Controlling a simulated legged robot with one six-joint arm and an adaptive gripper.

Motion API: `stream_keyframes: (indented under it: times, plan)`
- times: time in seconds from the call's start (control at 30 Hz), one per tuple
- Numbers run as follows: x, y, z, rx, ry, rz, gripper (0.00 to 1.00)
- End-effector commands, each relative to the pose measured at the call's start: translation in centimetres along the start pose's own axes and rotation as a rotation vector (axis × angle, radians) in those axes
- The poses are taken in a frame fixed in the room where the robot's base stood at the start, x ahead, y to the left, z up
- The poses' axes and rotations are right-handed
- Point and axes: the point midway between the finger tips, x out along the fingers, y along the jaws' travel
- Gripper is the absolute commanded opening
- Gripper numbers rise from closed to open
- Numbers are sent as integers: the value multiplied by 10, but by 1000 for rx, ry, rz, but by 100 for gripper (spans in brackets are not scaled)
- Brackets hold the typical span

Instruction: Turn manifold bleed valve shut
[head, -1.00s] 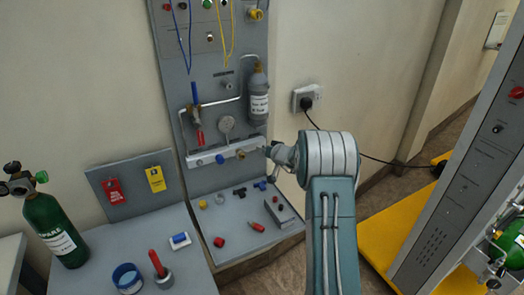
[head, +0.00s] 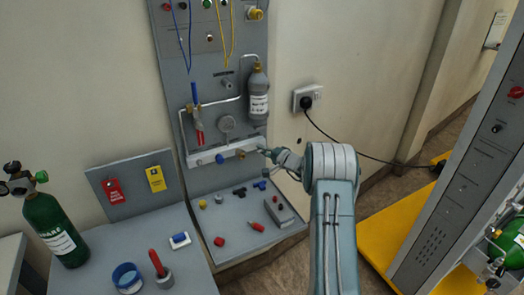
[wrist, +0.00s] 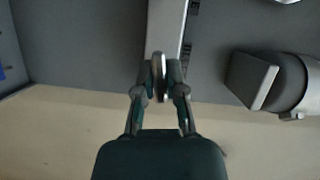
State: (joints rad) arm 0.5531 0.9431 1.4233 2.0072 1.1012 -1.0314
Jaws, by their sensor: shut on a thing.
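My gripper (head: 265,150) is at the bar's right end. In the wrist view, my gripper (wrist: 159,82) is closed on a narrow grey metal handle (wrist: 158,66), which looks like the bleed valve's. The handle stands in line with the end of the manifold bar (wrist: 166,25). In the head view my gripper hides this handle, so its turn angle cannot be told.
A grey cylinder (head: 258,92) hangs above the bar's right end. Below, a shelf (head: 225,215) carries loose fittings and a grey box (head: 280,211). A wall socket (head: 305,98) with a black cable is to the right. A green bottle (head: 55,230) stands at left.

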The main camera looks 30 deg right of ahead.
Motion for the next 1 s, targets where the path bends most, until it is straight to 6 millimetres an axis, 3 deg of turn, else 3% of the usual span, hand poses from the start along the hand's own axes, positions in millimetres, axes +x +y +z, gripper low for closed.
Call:
stream_keyframes:
  times: [1.0]
  plan:
    - [-1,10,1,900,11,-362,0]
